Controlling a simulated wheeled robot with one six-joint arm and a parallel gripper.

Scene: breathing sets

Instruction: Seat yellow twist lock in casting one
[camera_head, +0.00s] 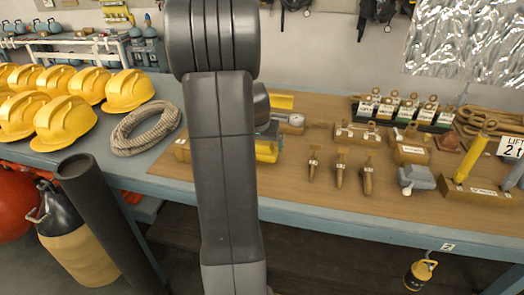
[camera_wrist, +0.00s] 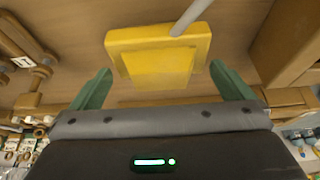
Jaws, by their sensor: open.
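In the wrist view a yellow block (camera_wrist: 158,50) with a grey rod rising from its top edge lies ahead of my gripper (camera_wrist: 161,70); it looks like the yellow twist lock. My green fingers are open, one to each side of the block's lower part, with gaps showing. Nothing is held. Wooden-brown blocks (camera_head: 411,150) stand right of centre, but none can be read as casting one.
Yellow helmets (camera_head: 64,122) and a coiled rope (camera_head: 145,128) lie on the left of the bench (camera_head: 330,222). Three brown tools (camera_head: 340,171), a grey block (camera_head: 415,179) and a yellow cylinder (camera_head: 471,159) stand on the right. A brown block (camera_wrist: 294,45) lies right of my gripper.

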